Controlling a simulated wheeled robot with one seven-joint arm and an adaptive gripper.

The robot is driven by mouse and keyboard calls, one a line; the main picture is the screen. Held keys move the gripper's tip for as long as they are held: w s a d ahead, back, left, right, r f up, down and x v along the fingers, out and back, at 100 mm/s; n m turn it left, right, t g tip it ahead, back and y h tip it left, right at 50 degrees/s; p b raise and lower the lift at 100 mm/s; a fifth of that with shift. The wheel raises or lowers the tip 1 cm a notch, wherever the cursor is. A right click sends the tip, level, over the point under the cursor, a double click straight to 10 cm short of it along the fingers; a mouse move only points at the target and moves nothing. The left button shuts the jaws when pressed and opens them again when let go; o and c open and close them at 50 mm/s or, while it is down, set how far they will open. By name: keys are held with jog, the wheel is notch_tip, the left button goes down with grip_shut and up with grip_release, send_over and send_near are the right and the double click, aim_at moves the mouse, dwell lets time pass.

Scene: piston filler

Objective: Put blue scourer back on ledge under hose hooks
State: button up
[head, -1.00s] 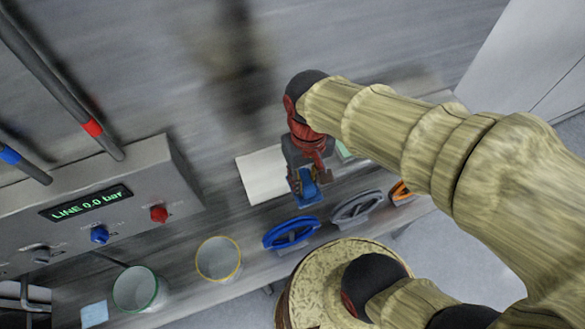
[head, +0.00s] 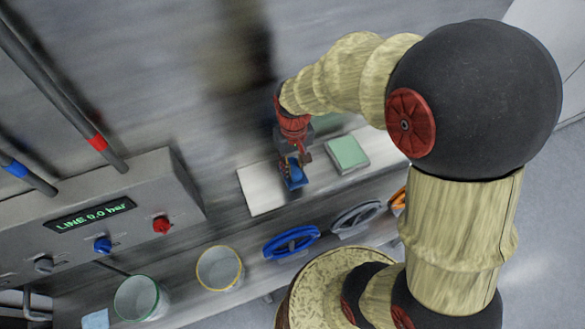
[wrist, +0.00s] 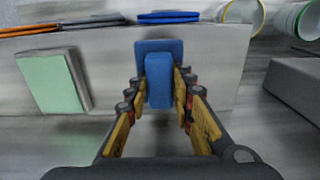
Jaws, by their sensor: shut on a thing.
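The blue scourer (head: 294,177) is a blue block on a wider, flat blue pad. My gripper (head: 294,159) is shut on it, and it also shows between the two fingers in the wrist view (wrist: 158,82). I cannot make out any hose hooks for certain.
A green pad (head: 347,152) lies right of the scourer. Blue (head: 291,242) and grey (head: 357,218) wheel-like rings line the front side. Yellow-rimmed (head: 219,268) and green-rimmed (head: 141,298) containers stand at the lower left. A control box (head: 105,215) stands left.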

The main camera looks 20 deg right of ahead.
aim_at(293, 170)
jog(key=f, duration=0.1)
jog(key=w+f, duration=0.1)
jog(key=f, duration=0.1)
jog(key=shift+w+d+f+p, duration=0.1)
jog(key=shift+w+f+p, duration=0.05)
jog(key=shift+p, duration=0.15)
jog(key=shift+f, duration=0.45)
jog(key=shift+f, duration=0.2)
jog(key=o, duration=1)
